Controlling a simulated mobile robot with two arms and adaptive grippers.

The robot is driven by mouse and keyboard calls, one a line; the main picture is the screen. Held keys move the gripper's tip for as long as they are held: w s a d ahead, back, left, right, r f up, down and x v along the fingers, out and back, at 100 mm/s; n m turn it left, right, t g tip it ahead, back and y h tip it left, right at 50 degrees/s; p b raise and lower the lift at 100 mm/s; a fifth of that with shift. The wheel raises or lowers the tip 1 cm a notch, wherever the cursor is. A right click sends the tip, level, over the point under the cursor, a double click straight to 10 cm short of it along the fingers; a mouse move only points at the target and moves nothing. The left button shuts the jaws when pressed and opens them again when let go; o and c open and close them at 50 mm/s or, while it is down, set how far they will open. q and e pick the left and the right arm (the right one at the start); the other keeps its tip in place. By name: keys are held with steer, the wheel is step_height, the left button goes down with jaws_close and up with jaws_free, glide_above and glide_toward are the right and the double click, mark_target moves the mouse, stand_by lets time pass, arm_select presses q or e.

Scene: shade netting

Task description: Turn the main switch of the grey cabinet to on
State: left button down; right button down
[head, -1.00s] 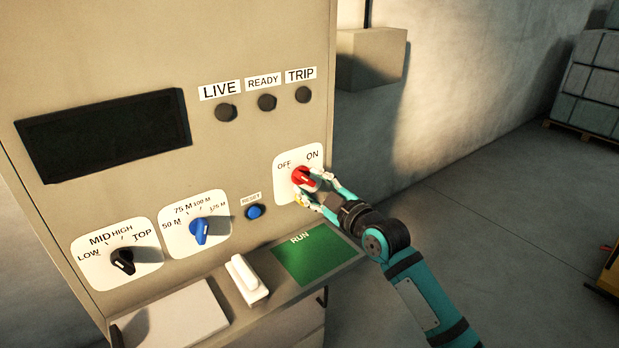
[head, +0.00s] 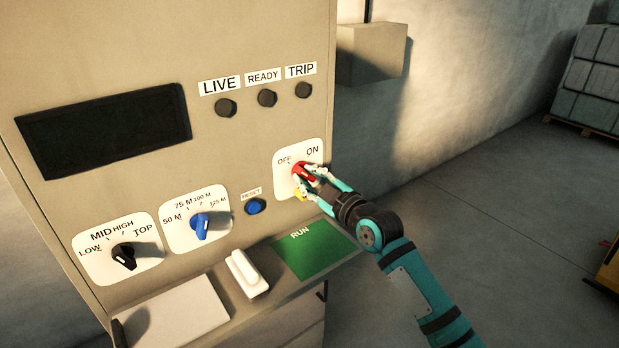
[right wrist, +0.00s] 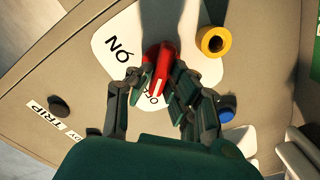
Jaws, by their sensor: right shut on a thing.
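The grey cabinet (head: 255,35) fills the left and middle of the head view. Its main switch is a red knob (head: 301,169) on a white plate (head: 283,180) marked OFF and ON. In the right wrist view the red knob (right wrist: 163,70) has a white line that points toward the OFF label. My right gripper (head: 306,181) is shut on the knob, with its fingers (right wrist: 157,90) on either side; they hide part of the knob and plate. My left gripper is not in view.
A yellow ring-shaped part (right wrist: 213,41) sits beside the knob. A blue reset button (head: 255,207), a blue selector (head: 201,226) and a black selector (head: 124,256) are to the left. A ledge with a white handle (head: 246,272) and green RUN panel (head: 313,250) juts out below.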

steer(key=m, duration=0.4)
steer(key=shift+m, duration=0.3)
steer(key=m, duration=0.4)
steer(key=shift+w+d+m, duration=0.1)
steer(key=shift+d+m, duration=0.05)
steer(key=shift+m, duration=0.15)
steer(key=m+p, duration=0.1)
steer(key=m, duration=0.3)
steer(key=shift+d, duration=0.1)
steer(key=shift+w+m+p, duration=0.1)
steer(key=shift+m+p, duration=0.5)
steer(key=shift+m, duration=1.8)
